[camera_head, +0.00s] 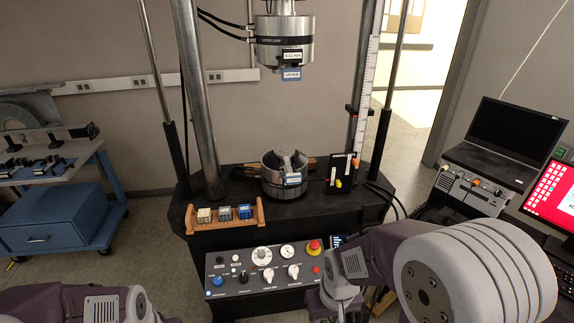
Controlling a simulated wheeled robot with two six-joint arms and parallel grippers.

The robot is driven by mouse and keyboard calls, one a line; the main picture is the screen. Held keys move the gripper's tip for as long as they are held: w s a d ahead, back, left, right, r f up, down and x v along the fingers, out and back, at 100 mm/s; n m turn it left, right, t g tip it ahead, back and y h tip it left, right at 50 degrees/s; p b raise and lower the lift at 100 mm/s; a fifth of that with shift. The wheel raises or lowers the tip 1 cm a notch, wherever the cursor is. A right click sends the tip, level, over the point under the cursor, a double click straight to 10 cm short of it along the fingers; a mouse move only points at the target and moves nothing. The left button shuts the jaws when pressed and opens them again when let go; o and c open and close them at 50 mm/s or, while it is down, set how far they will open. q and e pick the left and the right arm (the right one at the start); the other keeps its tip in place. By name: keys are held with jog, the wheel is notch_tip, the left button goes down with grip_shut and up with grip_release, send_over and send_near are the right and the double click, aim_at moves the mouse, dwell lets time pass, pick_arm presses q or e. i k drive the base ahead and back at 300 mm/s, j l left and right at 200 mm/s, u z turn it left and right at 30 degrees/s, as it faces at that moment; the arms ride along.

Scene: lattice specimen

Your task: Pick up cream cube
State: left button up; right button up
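The cream cube (204,215) is the leftmost of three small lattice cubes on a wooden holder (250,226), at the left of the black machine base. A grey cube (225,213) with a reddish label sits beside it, then a blue cube (245,211). All are small in the head view. My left arm shows only in part at the bottom left edge, and my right arm reaches in at the bottom right. I see no fingertips of either gripper, so both grippers are out of view.
The testing machine has a lower round grip (285,180), an upper head (284,42) and steel columns. A control panel (262,268) with a red button stands in front. A blue cart (62,215) is at left; a laptop (514,135) and red screen (553,196) are at right.

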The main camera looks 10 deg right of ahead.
aim_at(204, 216)
jog(key=i+j+z, duration=0.35)
jog(key=i+j, duration=0.15)
jog(key=i+j+z, duration=0.3)
jog(key=i+j, duration=0.25)
jog(key=j, duration=0.1)
